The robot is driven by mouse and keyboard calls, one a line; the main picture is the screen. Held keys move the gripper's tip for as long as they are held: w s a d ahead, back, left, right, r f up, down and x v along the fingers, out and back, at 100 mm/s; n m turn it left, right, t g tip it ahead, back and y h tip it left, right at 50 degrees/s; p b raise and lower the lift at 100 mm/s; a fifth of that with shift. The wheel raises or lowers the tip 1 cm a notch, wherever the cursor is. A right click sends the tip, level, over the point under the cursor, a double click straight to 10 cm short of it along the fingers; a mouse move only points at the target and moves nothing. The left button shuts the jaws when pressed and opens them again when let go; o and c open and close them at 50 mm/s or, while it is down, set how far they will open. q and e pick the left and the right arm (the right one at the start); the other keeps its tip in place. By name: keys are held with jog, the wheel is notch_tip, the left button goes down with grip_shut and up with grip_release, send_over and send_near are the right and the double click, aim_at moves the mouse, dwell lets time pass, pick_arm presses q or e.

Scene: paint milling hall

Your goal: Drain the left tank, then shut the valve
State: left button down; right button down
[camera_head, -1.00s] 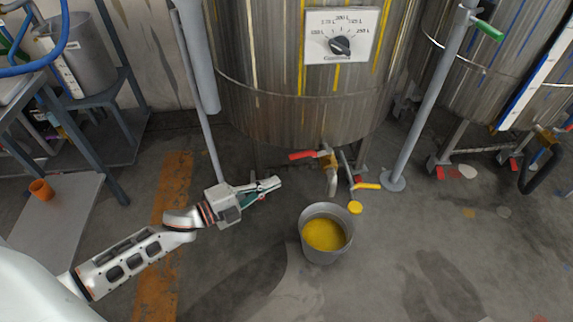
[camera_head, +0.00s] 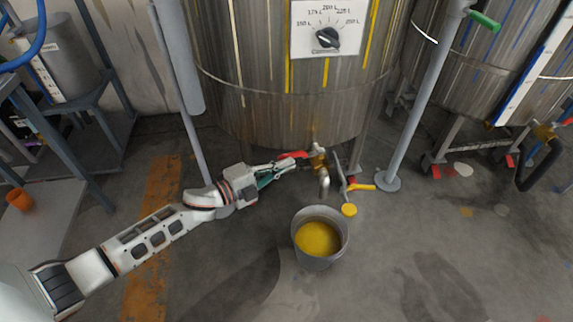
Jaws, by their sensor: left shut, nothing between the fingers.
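The left tank (camera_head: 285,107) is a large steel vessel with yellow drips and a dial plate (camera_head: 328,29) on its front. Below it is a brass drain valve (camera_head: 318,161) with a red lever handle (camera_head: 292,155) pointing left and a spout bent downward. A grey bucket (camera_head: 321,239) holding yellow paint stands on the floor under the spout. No stream of paint is visible from the spout. My left gripper (camera_head: 288,163) is shut, with its fingertips at the red handle, nothing held. Whether they touch it I cannot tell. My right gripper is not in view.
A second tank (camera_head: 486,65) stands at the right, with a black hose (camera_head: 541,166) by it. A grey post (camera_head: 422,108) stands between the tanks. A yellow handle (camera_head: 361,187) is right of the spout. Shelving with an orange cup (camera_head: 19,200) is at the left. The front floor is clear.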

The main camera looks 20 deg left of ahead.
aim_at(279, 157)
pick_arm(q)
jog(key=shift+w+a+r, duration=0.1)
jog(key=shift+a, duration=0.1)
jog(key=shift+w+a, duration=0.9)
jog(key=shift+a, duration=0.2)
jog(key=shift+r, duration=0.1)
